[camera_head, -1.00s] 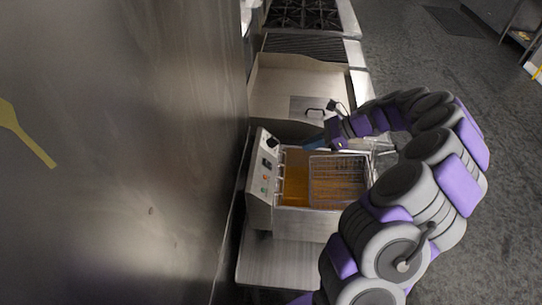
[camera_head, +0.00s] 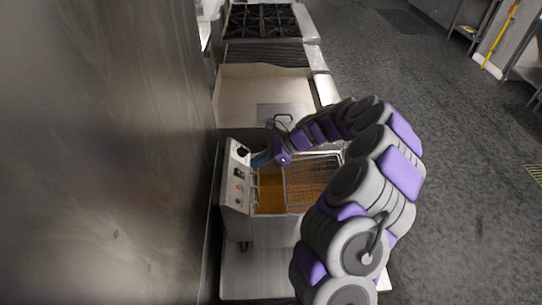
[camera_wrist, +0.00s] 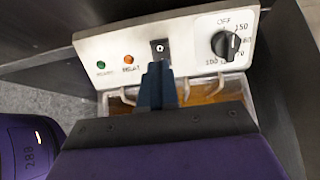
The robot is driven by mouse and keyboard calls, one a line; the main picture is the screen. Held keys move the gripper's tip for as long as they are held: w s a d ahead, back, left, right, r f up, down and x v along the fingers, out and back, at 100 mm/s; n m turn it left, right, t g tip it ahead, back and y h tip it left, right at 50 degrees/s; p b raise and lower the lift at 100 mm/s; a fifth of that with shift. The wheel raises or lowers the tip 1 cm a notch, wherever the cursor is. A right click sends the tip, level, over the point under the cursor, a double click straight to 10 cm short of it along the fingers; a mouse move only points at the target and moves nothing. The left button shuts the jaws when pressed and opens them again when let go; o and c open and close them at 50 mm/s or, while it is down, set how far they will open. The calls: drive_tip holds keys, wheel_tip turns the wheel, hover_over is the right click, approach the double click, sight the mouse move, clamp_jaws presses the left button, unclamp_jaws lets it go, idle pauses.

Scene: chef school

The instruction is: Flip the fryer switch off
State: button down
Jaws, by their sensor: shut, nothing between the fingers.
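The fryer (camera_head: 262,229) is a steel box with orange-brown oil and a wire basket (camera_head: 312,184) inside. Its sloped control panel (camera_head: 235,193) faces the basin. In the wrist view the panel (camera_wrist: 190,38) carries a small black switch (camera_wrist: 160,47), with a green and an orange-red light to its left and a black dial (camera_wrist: 226,44) to its right. My gripper (camera_head: 258,160) is shut and empty over the fryer. In the wrist view its blue fingertips (camera_wrist: 157,68) point at the switch, just below it. I cannot tell whether they touch it.
A steel wall (camera_head: 110,150) stands close on the left. A flat griddle (camera_head: 255,88) and a burner stove (camera_head: 265,20) lie beyond the fryer. Open grey floor (camera_head: 440,120) is on the right.

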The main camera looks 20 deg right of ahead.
sight(239, 173)
drive_tip(key=b+x, duration=0.1)
drive_tip(key=x, duration=0.4)
drive_tip(key=shift+a+f, duration=0.1)
drive_tip(key=shift+a, duration=0.05)
drive_tip(key=shift+p, duration=0.35)
drive_tip(key=shift+a+r+h+p, duration=0.2)
drive_tip(key=shift+h+p, duration=0.1)
drive_tip(key=shift+p, duration=0.8)
drive_tip(key=h+p, duration=0.1)
drive_tip(key=p, duration=0.2)
drive_tip(key=shift+a, duration=0.1)
drive_tip(key=shift+a+f+g+h+p, duration=0.1)
drive_tip(key=shift+f+g+h+p, duration=0.15)
drive_tip(key=shift+p, duration=0.55)
drive_tip(key=shift+f, duration=0.1)
drive_tip(key=shift+s+a, duration=0.1)
